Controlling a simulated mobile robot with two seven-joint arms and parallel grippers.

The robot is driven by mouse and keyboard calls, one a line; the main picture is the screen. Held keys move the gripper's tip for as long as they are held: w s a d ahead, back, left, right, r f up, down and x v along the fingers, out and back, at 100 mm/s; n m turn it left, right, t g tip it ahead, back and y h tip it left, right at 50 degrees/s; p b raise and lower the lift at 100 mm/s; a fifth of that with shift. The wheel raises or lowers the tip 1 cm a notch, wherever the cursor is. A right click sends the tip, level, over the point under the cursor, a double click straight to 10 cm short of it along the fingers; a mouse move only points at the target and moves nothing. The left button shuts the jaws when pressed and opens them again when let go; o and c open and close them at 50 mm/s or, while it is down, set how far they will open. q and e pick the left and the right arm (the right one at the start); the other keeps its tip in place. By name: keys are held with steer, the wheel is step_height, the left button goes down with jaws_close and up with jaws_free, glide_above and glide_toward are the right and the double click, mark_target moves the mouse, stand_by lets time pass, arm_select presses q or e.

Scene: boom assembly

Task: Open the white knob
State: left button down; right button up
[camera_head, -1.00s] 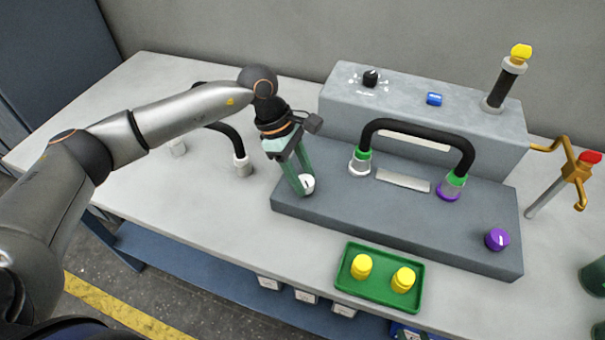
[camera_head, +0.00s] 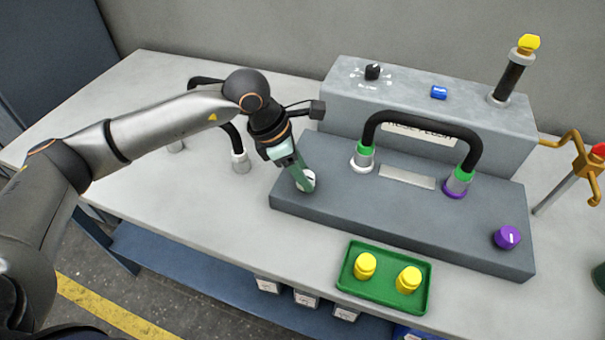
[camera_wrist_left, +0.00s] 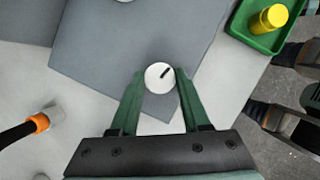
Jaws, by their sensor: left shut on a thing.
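The white knob (camera_wrist_left: 159,77) sits near the left corner of the grey base plate (camera_head: 400,225), with a dark mark on its top. My left gripper (camera_wrist_left: 160,88) is shut on the white knob, one green finger on each side of it in the left wrist view. In the head view the left gripper (camera_head: 305,184) reaches down to the white knob (camera_head: 309,178), which its fingers partly hide. My right gripper is not in view.
A black hose (camera_head: 420,123) arches over the plate between green-collared fittings. A purple knob (camera_head: 507,237) is at the plate's right end. A green tray (camera_head: 385,293) with yellow parts lies in front. A grey box (camera_head: 420,100) stands behind, with a yellow-topped black cylinder (camera_head: 514,72).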

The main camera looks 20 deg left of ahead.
arm_select(q)
steer(key=shift+n+t, duration=0.3)
steer(key=shift+n, duration=0.2)
steer(key=shift+c, duration=1.8)
jaws_free()
steer(key=b+v, duration=0.1)
steer(key=v, duration=1.1)
steer(key=shift+r, duration=0.3)
